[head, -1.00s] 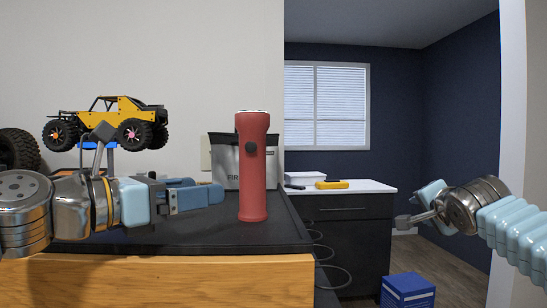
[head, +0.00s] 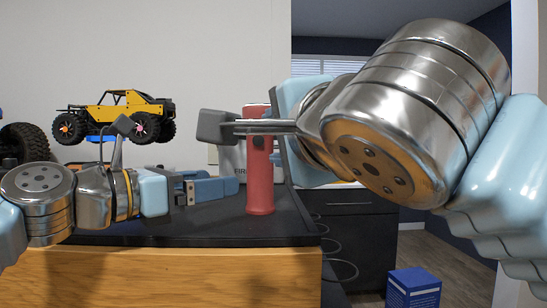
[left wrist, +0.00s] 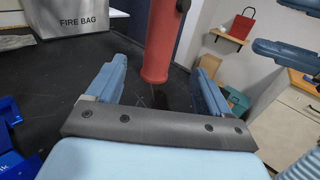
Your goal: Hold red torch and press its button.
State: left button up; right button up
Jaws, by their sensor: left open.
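The red torch (head: 260,190) stands upright on the dark bench top, and its lower part also shows in the left wrist view (left wrist: 160,45). Its dark round button (head: 258,142) faces me, and shows at the top edge of the left wrist view (left wrist: 183,5). My left gripper (head: 233,187) is open and empty, pointing at the torch's lower body. The torch stands just ahead, between the lines of its fingers. My right arm crosses in front of the torch's upper part in the head view. Two blue fingers of my right gripper (left wrist: 287,35) show apart at upper right in the left wrist view.
A yellow RC crawler (head: 115,112) sits on a blue stand at the left, with a large black tyre (head: 22,142) beside it. A fire bag (head: 232,165) stands behind the torch. A blue box (head: 412,290) is on the floor at the right.

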aim_at(267, 175)
pick_arm(q)
jog(key=x, duration=1.2)
jog(key=shift+w+d, duration=0.2)
jog(key=shift+d, duration=0.05)
jog(key=c, duration=1.1)
jog(key=shift+c, duration=0.3)
pick_arm(e)
grip_shut()
